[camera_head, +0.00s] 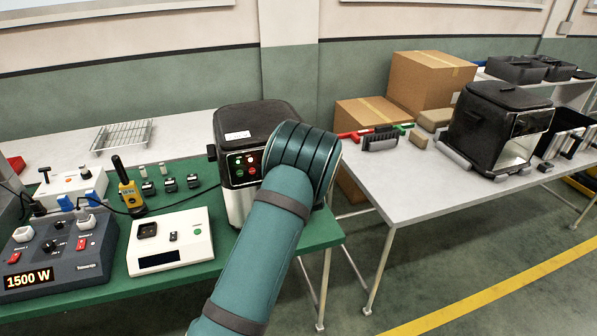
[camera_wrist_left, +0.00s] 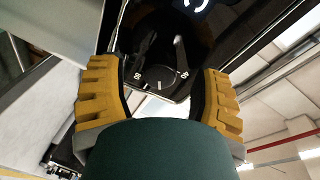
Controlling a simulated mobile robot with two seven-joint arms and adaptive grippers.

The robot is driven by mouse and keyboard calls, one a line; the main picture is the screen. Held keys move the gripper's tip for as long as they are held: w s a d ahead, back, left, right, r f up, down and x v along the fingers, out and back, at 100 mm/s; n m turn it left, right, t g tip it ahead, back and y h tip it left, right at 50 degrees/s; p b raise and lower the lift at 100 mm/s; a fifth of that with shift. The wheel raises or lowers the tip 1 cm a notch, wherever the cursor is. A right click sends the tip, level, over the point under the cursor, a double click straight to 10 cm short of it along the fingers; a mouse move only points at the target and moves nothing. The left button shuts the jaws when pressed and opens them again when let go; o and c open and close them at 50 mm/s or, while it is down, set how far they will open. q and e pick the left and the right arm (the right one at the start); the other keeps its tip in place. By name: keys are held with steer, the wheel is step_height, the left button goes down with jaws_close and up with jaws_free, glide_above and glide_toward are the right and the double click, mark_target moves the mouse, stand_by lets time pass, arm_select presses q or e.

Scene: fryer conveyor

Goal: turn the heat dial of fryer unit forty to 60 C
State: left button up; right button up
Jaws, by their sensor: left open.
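A fryer with a dark lid (camera_head: 258,119) and a pale lower body stands at the right end of the green bench. Its black front panel (camera_head: 243,166) has small lit buttons. My teal arm covers the panel's right part and hides my gripper in the head view. In the left wrist view, a round black dial (camera_wrist_left: 158,77) with a pale mark sits on a glossy black panel, with small white numbers around it that I cannot read surely. My left gripper (camera_wrist_left: 160,92) is open, its yellow fingers on either side of the dial; contact cannot be told. My right gripper is not in view.
A power box (camera_head: 62,262) reading 1500 W, a white device (camera_head: 170,241) and a yellow handheld unit (camera_head: 129,192) stand on the green bench. A second dark fryer (camera_head: 490,128) and cardboard boxes (camera_head: 428,82) stand on the right table. A gap separates the tables.

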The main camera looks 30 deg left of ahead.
arm_select(q)
steer(key=v, duration=1.1)
steer(key=shift+s, duration=0.25)
steer(key=s+d+f+n+g+h+b, duration=0.1)
steer(key=s+d+f+g+h, duration=0.2)
steer(key=f, duration=0.5)
steer(key=s+d+f+n+h+b, duration=0.1)
steer(key=s+d+f+h, duration=0.3)
steer(key=f, duration=0.3)
steer(key=s+d+f+n+g+h+b, duration=0.1)
steer(key=s+d+f+n+g+h, duration=0.15)
steer(key=d+f, duration=0.4)
steer(key=s+d+f+n+g+h+b, duration=0.1)
steer(key=s+d+f+g+h, duration=0.1)
steer(key=s+d, duration=0.4)
steer(key=s+d+f+n+g+h+b, duration=0.1)
steer(key=s+d+f, duration=0.4)
steer(key=s, duration=0.5)
steer(key=shift+s+d+n+g+h, duration=0.2)
steer(key=shift+d+n+g+h, duration=0.25)
steer(key=shift+d+g+h, duration=0.6)
steer(key=shift+a, duration=0.35)
steer(key=c, duration=0.3)
steer(key=shift+a, duration=0.15)
steer(key=shift+c, duration=0.2)
